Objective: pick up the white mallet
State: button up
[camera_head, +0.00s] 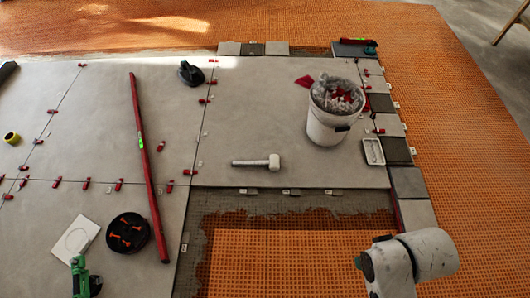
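The white mallet (258,162) lies on a large grey tile, left of the white bucket. Its head is at the right and its handle points left. Nothing touches it from above. Part of my arm shows at the bottom right, over the tile border and the orange matting. My gripper's fingers cannot be made out, so whether it is open or shut does not show. My arm is well apart from the mallet, lower and to the right.
A white bucket (328,128) full of clips stands right of the mallet. A long red level (137,120) lies to the left. A black suction cup (191,73), a black round tray (127,233) and a green drill (83,278) lie about. Bare orange matting (290,258) fills the front gap.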

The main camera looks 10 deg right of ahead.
aim_at(273, 163)
jog(key=k+u, duration=0.1)
jog(key=k, duration=0.2)
jog(key=i+l+u, duration=0.2)
jog(key=i+l, duration=0.25)
jog(key=i, duration=0.4)
jog(key=i+l+u, duration=0.2)
jog(key=i+l, duration=0.35)
jog(key=i, duration=0.3)
jog(key=i+l+u, duration=0.25)
jog(key=i+l, duration=0.45)
jog(key=i, duration=0.05)
